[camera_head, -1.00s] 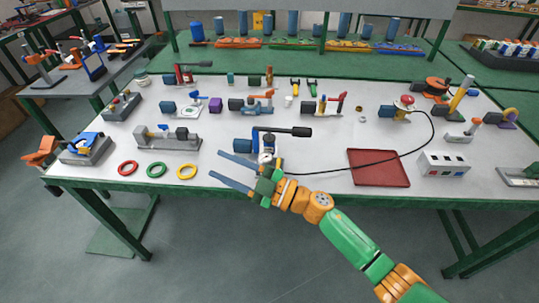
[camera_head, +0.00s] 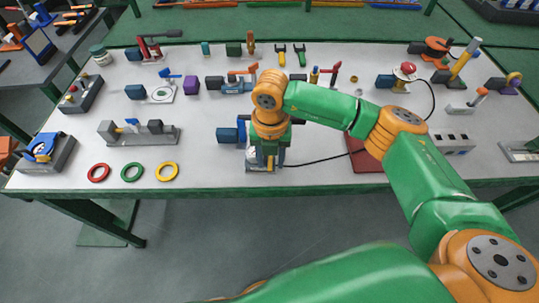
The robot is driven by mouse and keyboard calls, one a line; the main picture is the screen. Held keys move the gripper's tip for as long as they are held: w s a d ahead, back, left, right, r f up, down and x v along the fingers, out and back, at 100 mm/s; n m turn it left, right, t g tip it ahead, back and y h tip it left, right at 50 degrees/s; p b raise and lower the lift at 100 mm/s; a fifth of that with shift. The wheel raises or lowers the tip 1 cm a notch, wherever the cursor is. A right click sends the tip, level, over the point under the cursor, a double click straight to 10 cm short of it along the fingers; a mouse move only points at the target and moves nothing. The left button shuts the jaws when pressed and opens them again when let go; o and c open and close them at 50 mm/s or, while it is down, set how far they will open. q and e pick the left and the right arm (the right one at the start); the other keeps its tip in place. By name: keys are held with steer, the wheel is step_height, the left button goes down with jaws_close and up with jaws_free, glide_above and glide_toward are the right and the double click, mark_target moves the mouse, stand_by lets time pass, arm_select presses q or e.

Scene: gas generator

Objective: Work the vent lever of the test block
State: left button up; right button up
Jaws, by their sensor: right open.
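The blue unit (camera_head: 228,135) with a white dial part stands at the front middle of the white table and looks like the test block. My right gripper (camera_head: 265,163) points down over its front part, near the table's front edge. The gripper and wrist cover most of this unit, including its lever with the black grip. The right gripper is open; whether its fingers touch the unit cannot be told. My left gripper is not in view.
A grey fixture (camera_head: 138,135) and red, green (camera_head: 132,172) and yellow rings lie to the left. A red tray (camera_head: 362,155) and a white switch box (camera_head: 452,144) are to the right. A black cable runs right from the unit. Several small valves stand behind.

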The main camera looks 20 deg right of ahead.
steer(key=shift+w+f, duration=0.15)
steer(key=shift+f, duration=0.1)
steer(key=shift+r, duration=0.1)
jaws_close()
